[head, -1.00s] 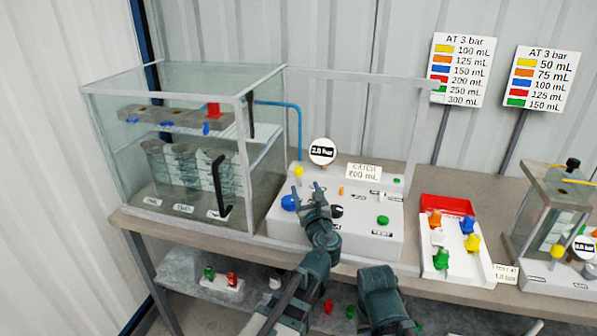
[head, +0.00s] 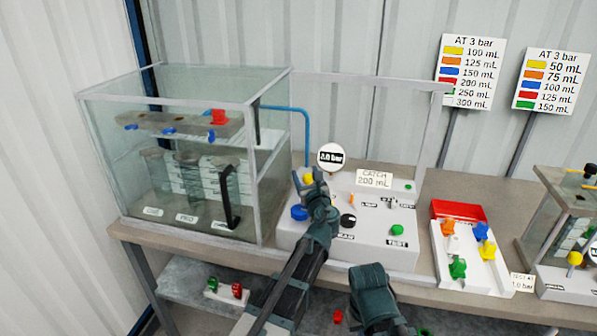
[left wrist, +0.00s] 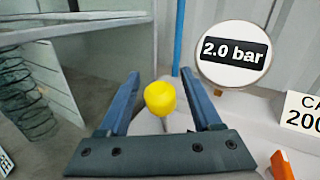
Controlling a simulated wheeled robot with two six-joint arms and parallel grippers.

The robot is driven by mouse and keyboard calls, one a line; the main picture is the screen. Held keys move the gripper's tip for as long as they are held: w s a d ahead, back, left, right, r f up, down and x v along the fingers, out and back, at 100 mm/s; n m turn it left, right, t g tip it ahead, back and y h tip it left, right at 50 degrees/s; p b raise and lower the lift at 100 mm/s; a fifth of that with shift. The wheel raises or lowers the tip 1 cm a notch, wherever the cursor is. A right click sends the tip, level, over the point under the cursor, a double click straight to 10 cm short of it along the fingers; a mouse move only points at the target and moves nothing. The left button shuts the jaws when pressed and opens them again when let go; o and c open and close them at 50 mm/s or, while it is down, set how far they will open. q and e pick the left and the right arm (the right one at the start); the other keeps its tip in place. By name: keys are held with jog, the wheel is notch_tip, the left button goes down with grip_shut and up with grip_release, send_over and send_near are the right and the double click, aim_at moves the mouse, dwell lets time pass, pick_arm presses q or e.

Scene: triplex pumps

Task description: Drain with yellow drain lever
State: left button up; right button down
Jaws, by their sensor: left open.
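The yellow drain lever (head: 307,178) is a round yellow knob on a thin stem at the back left of the white pump panel (head: 330,250). My left gripper (head: 308,184) is at the lever and partly covers it in the head view. In the left wrist view the yellow knob (left wrist: 160,98) sits between the two open fingers of my left gripper (left wrist: 160,78), with a gap on each side. A round gauge (left wrist: 234,52) behind reads 2.0 bar. A card (head: 374,178) on the panel reads CATCH 200 mL.
A glass tank (head: 187,85) stands left of the panel. A blue knob (head: 299,212), a black knob (head: 348,221) and an orange lever (left wrist: 282,165) are close by. A tray of coloured valves (head: 459,211) lies to the right. A metal frame rises behind the panel.

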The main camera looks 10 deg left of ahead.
pick_arm(q)
jog(key=shift+w+a, duration=0.15)
jog(key=shift+w, duration=0.2)
jog(key=shift+s, duration=0.1)
grip_shut()
dwell(1.1)
